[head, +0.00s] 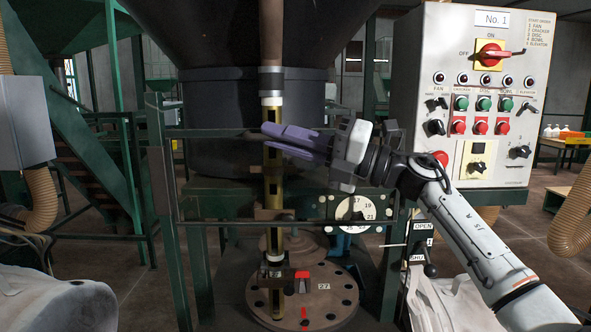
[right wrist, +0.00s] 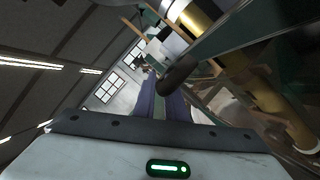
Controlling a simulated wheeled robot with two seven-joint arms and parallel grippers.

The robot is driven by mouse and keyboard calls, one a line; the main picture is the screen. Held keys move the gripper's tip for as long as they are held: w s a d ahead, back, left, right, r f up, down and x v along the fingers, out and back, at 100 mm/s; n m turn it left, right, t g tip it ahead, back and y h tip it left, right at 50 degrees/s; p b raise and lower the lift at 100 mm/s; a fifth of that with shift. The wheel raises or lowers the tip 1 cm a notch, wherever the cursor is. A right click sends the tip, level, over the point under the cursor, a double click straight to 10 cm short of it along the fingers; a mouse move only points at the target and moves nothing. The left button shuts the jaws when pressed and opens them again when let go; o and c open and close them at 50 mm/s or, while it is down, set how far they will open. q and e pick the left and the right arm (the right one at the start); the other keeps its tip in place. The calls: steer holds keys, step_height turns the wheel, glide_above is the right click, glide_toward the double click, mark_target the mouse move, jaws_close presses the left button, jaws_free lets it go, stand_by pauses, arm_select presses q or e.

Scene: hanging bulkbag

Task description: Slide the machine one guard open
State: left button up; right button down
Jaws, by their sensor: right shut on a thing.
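The machine one guard (head: 158,170) is a see-through panel in a thin dark frame, in front of the brass tube and the flanged base in the head view. My right gripper (head: 290,142) has purple fingers and reaches in from the right at the guard's upper part, in front of the brass tube. It is shut on what looks like the guard's handle; the fingers hide most of it in the head view. In the right wrist view, a dark rounded bar (right wrist: 180,75) lies at the fingertips (right wrist: 160,103), beside a green frame strip. My left gripper is out of view.
A control panel (head: 472,95) labelled No. 1 stands at the right, behind my right arm. Pale bags lie at the lower left and right. Green stairs (head: 95,150) rise at left.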

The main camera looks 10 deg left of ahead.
steer(key=shift+r+p, duration=0.3)
steer(key=shift+r, duration=1.4)
steer(key=c, duration=2.1)
jaws_free()
steer(key=shift+d+f, duration=0.25)
steer(key=shift+d, duration=0.2)
steer(key=b+v, duration=0.3)
steer(key=v, duration=0.6)
steer(key=shift+s+d, duration=0.1)
steer(key=shift+d, duration=0.05)
